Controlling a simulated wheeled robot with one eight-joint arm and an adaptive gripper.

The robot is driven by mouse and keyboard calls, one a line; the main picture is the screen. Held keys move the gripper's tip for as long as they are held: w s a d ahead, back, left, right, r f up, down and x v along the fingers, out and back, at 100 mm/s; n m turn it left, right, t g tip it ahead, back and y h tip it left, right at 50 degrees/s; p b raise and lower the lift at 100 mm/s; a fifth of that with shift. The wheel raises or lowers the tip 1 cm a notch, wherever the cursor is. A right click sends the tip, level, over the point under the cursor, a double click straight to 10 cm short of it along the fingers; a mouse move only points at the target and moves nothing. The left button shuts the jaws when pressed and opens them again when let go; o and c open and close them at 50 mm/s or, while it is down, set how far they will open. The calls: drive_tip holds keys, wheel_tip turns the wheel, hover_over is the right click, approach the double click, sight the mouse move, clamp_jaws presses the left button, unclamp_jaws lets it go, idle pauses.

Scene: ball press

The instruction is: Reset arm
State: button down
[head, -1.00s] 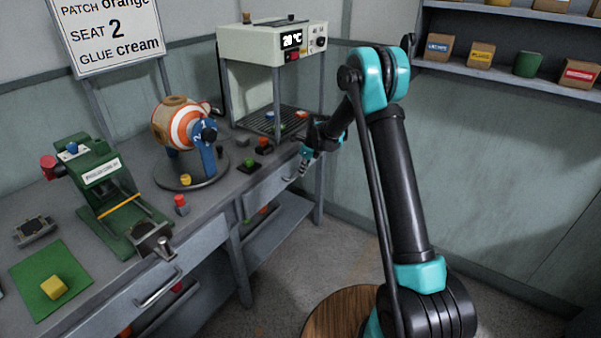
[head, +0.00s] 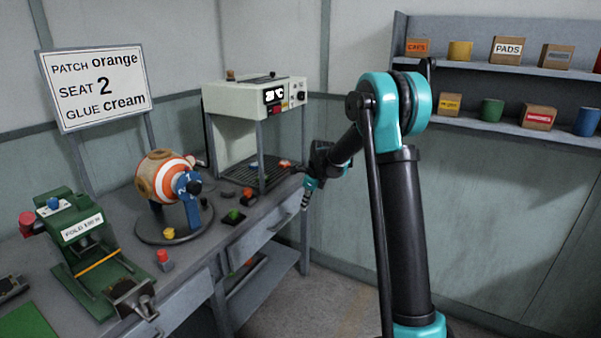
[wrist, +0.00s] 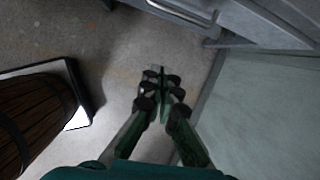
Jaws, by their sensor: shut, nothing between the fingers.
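My gripper (head: 306,200) hangs in front of the right end of the workbench (head: 190,285), pointing down, apart from the bench. In the wrist view my gripper (wrist: 160,80) has its fingers together with nothing between them, over bare floor. My arm is folded, with its elbow high at the right of the head view.
On the bench stand a green press (head: 85,250), a striped ball (head: 165,177) on a round stand and a white heater (head: 255,100). A sign (head: 95,88) is behind. Shelves (head: 510,70) hold boxes. A barrel (wrist: 40,115) is at left in the wrist view.

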drive_tip(key=s+d+r+n+t+h, duration=0.1)
drive_tip(key=s+d+n, duration=0.4)
drive_tip(key=s, duration=0.4)
drive_tip(key=s+d+r+n, duration=0.1)
drive_tip(key=s+d+n, duration=0.45)
drive_tip(key=s, duration=0.35)
drive_tip(key=s+d+r+n+t+h, duration=0.1)
drive_tip(key=s+d+n, duration=0.35)
drive_tip(key=s, duration=0.45)
drive_tip(key=s+d+f+n, duration=0.1)
drive_tip(key=s+f+n, duration=0.1)
drive_tip(key=s, duration=0.3)
drive_tip(key=s+d+f+n, duration=0.2)
drive_tip(key=s+n, duration=0.3)
drive_tip(key=s, duration=0.1)
drive_tip(key=shift+s+f+h, duration=0.25)
drive_tip(key=shift+h, duration=0.15)
